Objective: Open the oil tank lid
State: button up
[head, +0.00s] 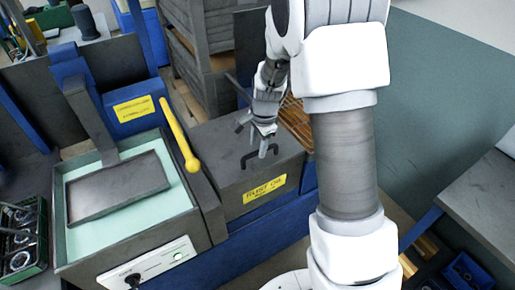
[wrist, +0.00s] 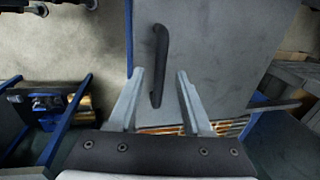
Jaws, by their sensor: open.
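The oil tank lid (head: 222,160) is a flat dark grey panel on the box with a yellow label (head: 265,190); it looks closed. Its black bar handle (head: 250,160) stands on top and is partly hidden by my gripper. My gripper (head: 267,143) is above the lid, close to the handle. In the wrist view, the lid (wrist: 215,50) fills the upper middle, and the black handle (wrist: 157,50) runs lengthwise between the two open fingers of my gripper (wrist: 160,74). I cannot tell how far the fingertips are above the handle, and no grip shows.
A yellow lever (head: 178,135) stands left of the lid, beside a tray of pale green liquid (head: 85,235). A control panel (head: 150,265) is in front of that tray. Wooden crates (head: 205,45) stand behind. Open green floor (head: 430,110) lies to the right.

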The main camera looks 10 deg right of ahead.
jog(key=shift+w+f, duration=0.2)
jog(key=shift+f, duration=0.8)
grip_shut()
dwell(0.8)
